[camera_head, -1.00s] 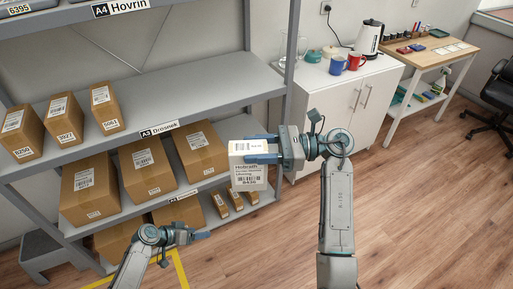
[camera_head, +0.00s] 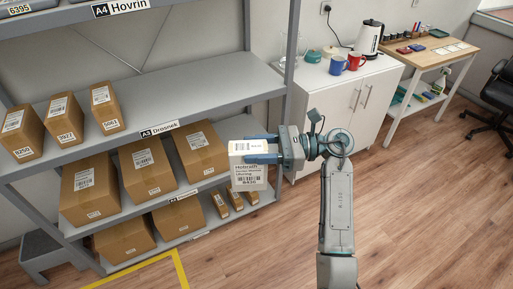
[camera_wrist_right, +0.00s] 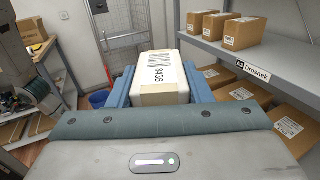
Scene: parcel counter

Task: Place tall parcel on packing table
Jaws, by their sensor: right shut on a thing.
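The tall parcel (camera_head: 249,176) is a white box with a printed label marked 8436. My right gripper (camera_head: 250,148) is shut on its upper part and holds it in the air in front of the shelf rack. In the right wrist view the parcel (camera_wrist_right: 161,94) sits between the two blue fingers, its label facing up in the picture. My left gripper is out of view. I cannot tell whether the light wooden table (camera_head: 432,58) at the back right is the packing table.
A grey shelf rack (camera_head: 215,97) with several brown parcels stands at the left, close to the held parcel. A white cabinet (camera_head: 340,110) with mugs and a kettle stands behind my right arm. Open wooden floor (camera_head: 430,210) lies at the right.

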